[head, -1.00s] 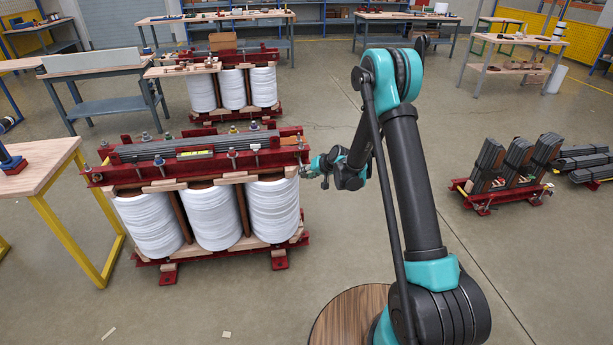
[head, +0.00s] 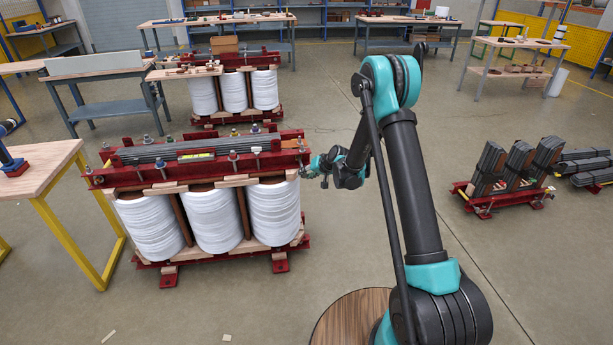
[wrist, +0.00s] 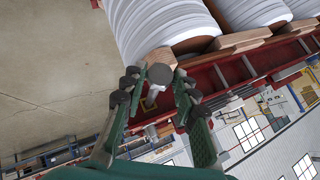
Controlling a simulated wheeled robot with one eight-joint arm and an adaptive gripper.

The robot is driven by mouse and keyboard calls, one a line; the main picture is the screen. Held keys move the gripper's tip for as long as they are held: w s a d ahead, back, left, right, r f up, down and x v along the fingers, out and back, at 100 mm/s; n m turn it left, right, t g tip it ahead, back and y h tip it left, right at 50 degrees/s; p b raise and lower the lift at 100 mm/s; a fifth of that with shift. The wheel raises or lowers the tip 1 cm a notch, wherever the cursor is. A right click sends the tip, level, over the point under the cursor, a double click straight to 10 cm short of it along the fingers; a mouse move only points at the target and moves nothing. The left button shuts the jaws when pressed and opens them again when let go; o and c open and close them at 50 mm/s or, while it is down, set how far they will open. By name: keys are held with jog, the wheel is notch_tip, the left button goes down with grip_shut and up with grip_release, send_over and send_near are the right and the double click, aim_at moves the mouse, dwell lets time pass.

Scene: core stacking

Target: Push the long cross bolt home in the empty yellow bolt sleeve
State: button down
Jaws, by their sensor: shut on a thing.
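My gripper (head: 311,171) is at the right end of the red-framed transformer core (head: 290,147), near the end of its upper clamp beam. In the wrist view my gripper (wrist: 157,80) has its two fingers on either side of a grey round-ended bolt (wrist: 160,73), which I take for the long cross bolt, and is shut on it. The bolt lies close to a wooden block and the red beam (wrist: 232,73). How deep the bolt sits cannot be told.
White coils (head: 272,210) stand below the beam, close to my gripper. A spirit level (head: 196,155) lies on top of the core. A wooden table (head: 45,165) with yellow legs is at the left. The floor right of my arm is clear up to a red rack (head: 468,190) of dark stacks.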

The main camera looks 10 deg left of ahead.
aim_at(300, 160)
jog(key=shift+w+a, duration=0.5)
jog(key=shift+w, duration=1.3)
jog(key=shift+w+a, duration=0.55)
jog(key=shift+w, duration=1.3)
jog(key=shift+w+a, duration=0.5)
jog(key=shift+w, duration=1.3)
jog(key=c, duration=1.1)
grip_release()
jog(key=v, duration=1.2)
